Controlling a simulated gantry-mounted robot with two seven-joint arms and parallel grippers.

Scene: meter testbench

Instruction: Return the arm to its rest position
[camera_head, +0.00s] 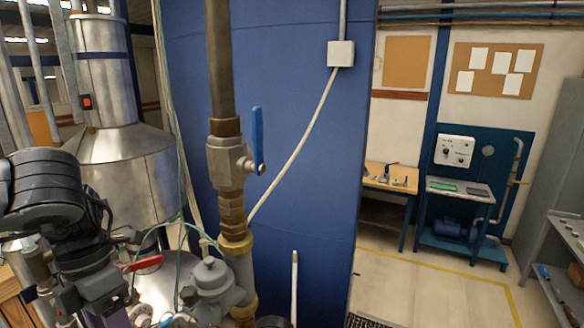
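My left arm, black and jointed, comes in from the left edge and bends downward. My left gripper (118,312) is low at the lower left, partly cut off by the bottom edge. Its fingertips are not clear, so I cannot tell whether it is open or shut. It is just left of a grey meter body (210,285) and below a red valve handle (143,264); I cannot tell whether it touches anything. My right arm and gripper are not in view.
A vertical pipe (220,70) carries a brass valve (228,165) with an upright blue handle (257,140). Behind are a blue column (300,190) and a metal tank (105,75). At right are a workbench (391,182), a test stand (460,190), a grey shelf (570,225) and open floor.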

